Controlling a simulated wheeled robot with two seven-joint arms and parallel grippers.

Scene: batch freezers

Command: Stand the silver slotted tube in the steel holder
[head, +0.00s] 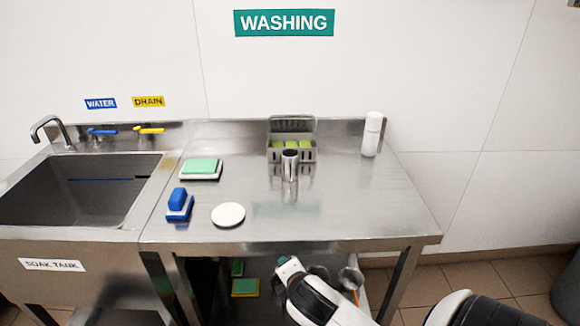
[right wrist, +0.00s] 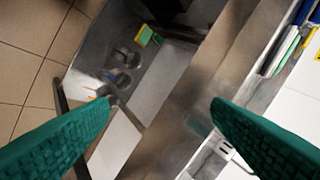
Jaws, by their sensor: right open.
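The silver slotted tube (head: 290,165) stands upright on the steel table in the head view, just in front of the steel holder. The steel holder (head: 277,157) is a slotted box at the back of the table with green pieces inside; the tube hides part of its front. My right gripper (head: 287,265) is low, at the table's front edge and well short of the tube. Its two green fingers are wide apart and empty in the right wrist view (right wrist: 163,105). The tube cannot be made out there. My left gripper is not in view.
A white bottle (head: 372,134) stands at the back right. A green-topped sponge (head: 201,168), a blue brush (head: 180,201) and a white disc (head: 228,214) lie to the left. A sink (head: 80,190) adjoins the table. The table's right front is clear. Items sit on the lower shelf.

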